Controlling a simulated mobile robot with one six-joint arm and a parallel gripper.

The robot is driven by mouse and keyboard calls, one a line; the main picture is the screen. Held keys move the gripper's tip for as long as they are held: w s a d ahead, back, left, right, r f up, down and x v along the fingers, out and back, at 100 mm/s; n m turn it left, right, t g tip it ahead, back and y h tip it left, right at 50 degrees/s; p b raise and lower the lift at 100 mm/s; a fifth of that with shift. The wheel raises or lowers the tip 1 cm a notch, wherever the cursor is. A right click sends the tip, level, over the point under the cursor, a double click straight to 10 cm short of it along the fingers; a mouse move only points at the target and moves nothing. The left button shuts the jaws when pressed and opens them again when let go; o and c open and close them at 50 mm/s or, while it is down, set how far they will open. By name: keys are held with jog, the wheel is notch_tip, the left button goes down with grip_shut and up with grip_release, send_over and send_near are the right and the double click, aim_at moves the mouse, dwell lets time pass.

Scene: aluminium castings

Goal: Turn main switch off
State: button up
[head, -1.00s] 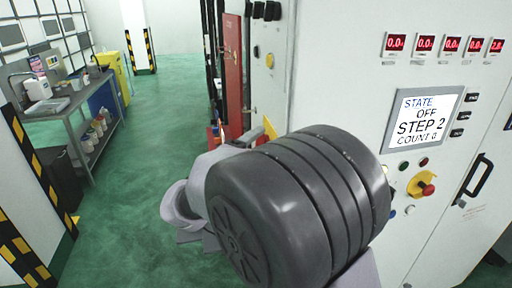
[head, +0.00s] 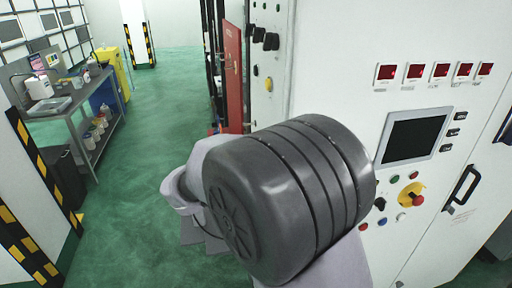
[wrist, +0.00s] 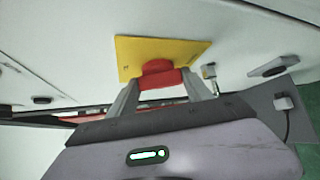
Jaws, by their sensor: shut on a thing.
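The main switch is a red knob (wrist: 158,68) on a square yellow plate (wrist: 185,50), seen in the wrist view on a pale panel. My gripper (wrist: 162,79) has one finger on each side of the red knob and is shut on it. In the head view, my large dark grey arm joint hides the gripper and the switch. The screen (head: 413,136) on the white cabinet (head: 345,60) is dark, and the red displays (head: 441,70) above it show no readable digits.
A red panel (head: 232,75) stands behind. A grey workbench (head: 75,112) is at left. Green floor between is clear.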

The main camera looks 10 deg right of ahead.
jog(key=n+g+p, duration=0.1)
jog(key=p, duration=0.4)
jog(key=n+g+y+p, duration=0.1)
jog(key=g+p, duration=0.1)
jog(key=p, duration=0.2)
jog(key=n+g+p, duration=0.1)
jog(key=g+p, duration=0.1)
jog(key=p, duration=0.3)
jog(key=shift+w+r+y+p, duration=0.25)
jog(key=shift+r+y+p, duration=0.05)
jog(key=shift+r, duration=0.1)
jog(key=shift+f+n, duration=0.15)
jog(key=shift+n, duration=0.15)
jog(key=o, duration=1.4)
jog(key=shift+c, duration=0.2)
jog(key=shift+a, duration=0.1)
